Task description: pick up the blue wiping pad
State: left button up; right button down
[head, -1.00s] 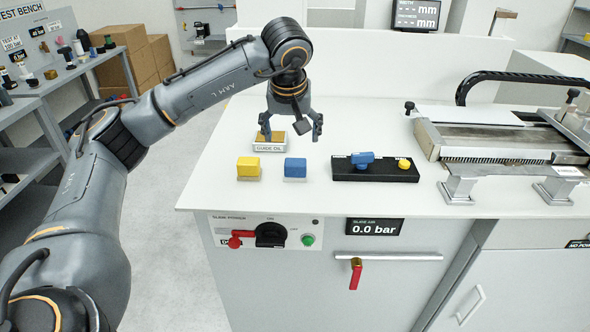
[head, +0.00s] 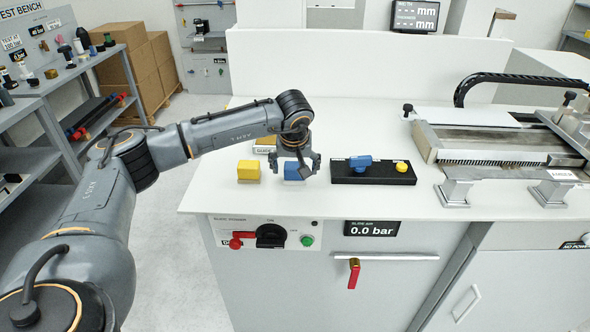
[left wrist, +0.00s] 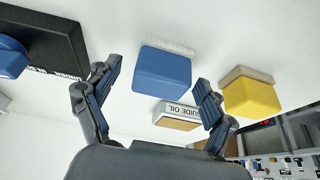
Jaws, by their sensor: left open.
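The blue wiping pad (head: 293,171) is a small block with a pale base on the white bench top. In the left wrist view the pad (left wrist: 163,72) sits between and beyond the two fingers. My left gripper (head: 298,171) is open and empty, low over the bench at the pad, and partly hides it in the head view. In the left wrist view its fingertips (left wrist: 160,78) stand apart on either side of the pad, with no clear contact. My right gripper is in neither view.
A yellow block (head: 248,170) stands left of the pad. A guide oil tray (head: 264,146) lies behind. A black strip (head: 372,172) with a blue knob (head: 361,161) and a yellow button (head: 402,166) is close on the right.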

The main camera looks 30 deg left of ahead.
pick_arm(q)
jog(key=shift+f, duration=0.15)
jog(key=c, duration=1.3)
jog(key=shift+c, duration=0.2)
jog(key=shift+w+r, duration=0.1)
jog(key=shift+r, duration=0.25)
notch_tip(320, 180, up, 2)
jog(key=shift+r+b, duration=0.1)
jog(key=shift+b, duration=0.7)
jog(key=s+d+r+b, duration=0.3)
jog(key=s+d+r, duration=0.6)
jog(key=d+r, duration=0.1)
jog(key=shift+s, duration=0.4)
jog(key=shift+d+r, duration=0.1)
